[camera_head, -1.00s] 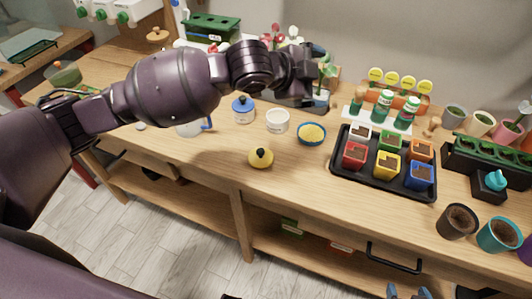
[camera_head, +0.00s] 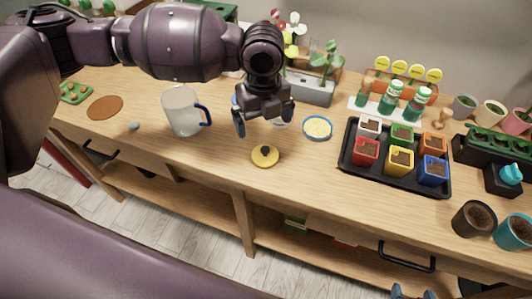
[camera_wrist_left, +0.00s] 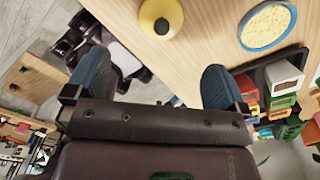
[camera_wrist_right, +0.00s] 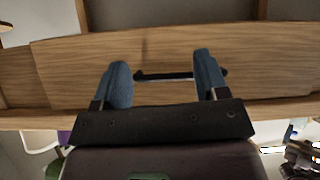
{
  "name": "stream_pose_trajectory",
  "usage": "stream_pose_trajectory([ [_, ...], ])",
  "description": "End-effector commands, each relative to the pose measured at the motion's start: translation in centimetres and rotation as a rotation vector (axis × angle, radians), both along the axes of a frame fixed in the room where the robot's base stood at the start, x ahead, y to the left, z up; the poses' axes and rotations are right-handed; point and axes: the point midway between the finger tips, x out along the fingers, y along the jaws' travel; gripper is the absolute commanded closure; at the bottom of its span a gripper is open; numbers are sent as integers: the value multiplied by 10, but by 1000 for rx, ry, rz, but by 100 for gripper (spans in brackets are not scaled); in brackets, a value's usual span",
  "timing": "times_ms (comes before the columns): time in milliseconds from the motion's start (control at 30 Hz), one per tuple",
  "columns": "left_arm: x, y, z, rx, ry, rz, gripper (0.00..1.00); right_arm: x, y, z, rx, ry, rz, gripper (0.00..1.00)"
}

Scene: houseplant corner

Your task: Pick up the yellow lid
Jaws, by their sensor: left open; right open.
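The yellow lid (camera_head: 265,157) is a round disc with a dark knob. It lies flat on the wooden table near the front edge, and also shows at the top of the left wrist view (camera_wrist_left: 161,18). My left gripper (camera_head: 264,120) is open and empty, above the table and just behind the lid in the head view. Its blue fingertips also show in the left wrist view (camera_wrist_left: 148,85), with the lid beyond them. My right gripper (camera_head: 412,293) is at the bottom edge of the head view. In the right wrist view (camera_wrist_right: 160,80) it is open and empty, facing the table front.
A bowl of yellow grains (camera_head: 317,128) stands right of the lid. A black tray (camera_head: 375,178) with several coloured pots is further right. A clear jug (camera_head: 183,110) with a blue handle stands to the left. The table around the lid is clear.

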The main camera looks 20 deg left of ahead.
Motion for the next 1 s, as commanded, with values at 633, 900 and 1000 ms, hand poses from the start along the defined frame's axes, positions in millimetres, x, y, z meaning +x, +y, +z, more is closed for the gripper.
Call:
stream_pose_trajectory([
  [633, 0, -2, -63, -2, -1, -1, 0, 2, 0, -7, -2, 2, 5, 33],
  [900, -2, -5, -100, -2, 2, -2, 0, 2, 1, -11, -2, 3, 6, 33],
  [1000, -2, -5, -107, -3, 2, -1, 0, 3, 1, -12, -2, 4, 7, 33],
])
